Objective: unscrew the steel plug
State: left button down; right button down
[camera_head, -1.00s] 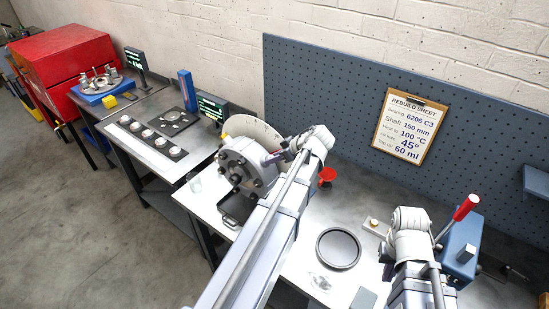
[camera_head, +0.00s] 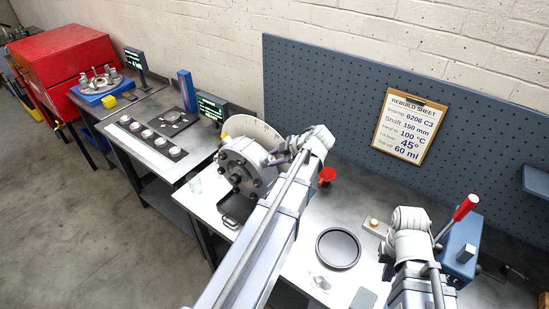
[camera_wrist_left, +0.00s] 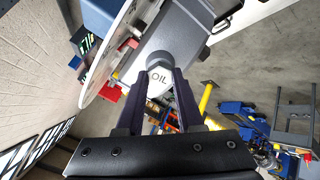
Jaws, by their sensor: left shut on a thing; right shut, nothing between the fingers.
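The steel plug (camera_wrist_left: 160,63) shows in the left wrist view on the grey housing (camera_wrist_left: 188,30), above a white tag reading OIL. My left gripper (camera_wrist_left: 161,74) is shut on the plug, with one dark finger on each side. In the head view my left gripper (camera_head: 281,156) reaches the right side of the round grey housing (camera_head: 240,165); the plug is hidden there by the gripper and wrist. My right arm (camera_head: 410,235) stands over the right of the bench; its fingers are not visible.
A graduated white disc (camera_head: 252,128) stands behind the housing. A black tray (camera_head: 236,208), a red funnel-like cup (camera_head: 327,176) and a dark round dish (camera_head: 338,248) are on the bench. A blue press with a red handle (camera_head: 466,208) stands at the right.

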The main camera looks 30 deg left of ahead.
pick_arm(q)
jog(key=shift+d+r+p, duration=0.25)
jog(key=shift+r+p, duration=0.05)
jog(key=shift+d+r+p, duration=0.45)
jog(key=shift+d+r, duration=0.1)
dwell(0.3)
jog(key=p+v, duration=0.3)
jog(key=v, duration=0.1)
jog(key=shift+d+r, duration=0.25)
jog(key=shift+d, duration=0.05)
